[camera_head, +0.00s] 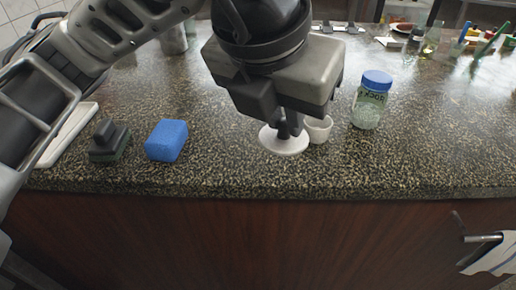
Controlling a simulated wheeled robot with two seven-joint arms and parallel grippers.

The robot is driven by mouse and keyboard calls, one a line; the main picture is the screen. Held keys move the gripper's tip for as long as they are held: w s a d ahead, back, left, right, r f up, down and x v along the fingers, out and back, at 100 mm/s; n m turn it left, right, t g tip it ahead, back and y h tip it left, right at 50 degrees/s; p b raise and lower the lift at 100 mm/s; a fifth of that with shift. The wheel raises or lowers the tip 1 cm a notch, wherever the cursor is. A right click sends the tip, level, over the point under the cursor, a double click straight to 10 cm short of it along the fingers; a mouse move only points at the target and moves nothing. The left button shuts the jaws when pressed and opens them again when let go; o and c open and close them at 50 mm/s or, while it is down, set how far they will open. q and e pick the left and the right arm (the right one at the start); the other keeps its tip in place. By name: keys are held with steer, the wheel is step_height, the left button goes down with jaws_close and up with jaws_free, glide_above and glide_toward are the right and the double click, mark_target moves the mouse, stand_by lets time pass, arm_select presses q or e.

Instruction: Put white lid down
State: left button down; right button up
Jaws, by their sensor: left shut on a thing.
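The white lid (283,146) is a round disc at the front middle of the counter, under my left gripper (290,125). My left gripper points down and is shut on the lid's dark knob. The lid looks level and at or very near the counter top; I cannot tell whether it touches. A small white cup (318,129) stands just right of the lid, partly hidden by the gripper. Part of my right gripper (482,240) shows at the lower right, in front of the counter and below its top; its fingers are not clear.
A blue sponge (166,140) and a dark green scrubber (109,141) lie to the left, near a white tray (68,135). A jar with a blue cap (371,99) stands right of the cup. The speckled counter (430,150) is clear at the right front.

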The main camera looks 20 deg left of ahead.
arm_select(q)
steer(key=shift+n, duration=0.3)
steer(key=w+a+f, duration=0.2)
steer(key=w, duration=0.1)
steer(key=w+a+f, duration=0.2)
steer(key=w+f, duration=0.1)
steer(key=w, duration=0.1)
steer(key=w+a+f, duration=0.2)
steer(key=w+f, duration=0.1)
steer(key=shift+w+a+f, duration=0.1)
steer(key=shift+w+a, duration=0.2)
steer(key=shift+w, duration=0.05)
steer(key=shift+w+a+f, duration=0.1)
steer(key=shift+w+f, duration=0.2)
steer(key=shift+f, duration=0.15)
steer(key=f, duration=0.3)
steer(key=shift+w+a+f, duration=0.1)
steer(key=shift+w+a, duration=0.1)
steer(key=shift+w, duration=0.05)
steer(key=shift+f, duration=0.45)
steer(key=c, duration=1.5)
jaws_free()
steer(key=shift+r, duration=0.1)
steer(key=shift+o, duration=0.6)
